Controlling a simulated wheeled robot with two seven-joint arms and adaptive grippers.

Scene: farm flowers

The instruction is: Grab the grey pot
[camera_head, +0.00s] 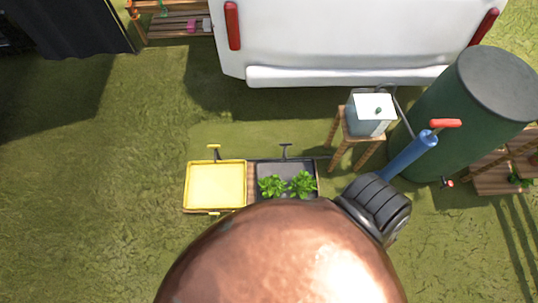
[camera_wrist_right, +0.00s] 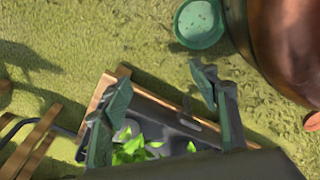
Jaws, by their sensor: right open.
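My right gripper (camera_wrist_right: 160,78) is open in the right wrist view, with its fingers apart over a dark grey container (camera_wrist_right: 160,112) that holds leafy green plants (camera_wrist_right: 132,150). A small rounded grey thing (camera_wrist_right: 128,130) shows beside the leaves; I cannot tell whether it is the grey pot. In the head view, a dark grey tray (camera_head: 286,166) with two green plants (camera_head: 302,184) stands on the grass. Neither gripper shows in the head view. No separate grey pot can be made out with certainty.
A large copper dome (camera_head: 280,255) hides the near ground. A yellow tray (camera_head: 216,185) adjoins the grey one. A metal box (camera_head: 370,113) stands on a wooden stool by a green barrel (camera_head: 470,110). A green round tub (camera_wrist_right: 199,24) is on the grass. Grass at left is clear.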

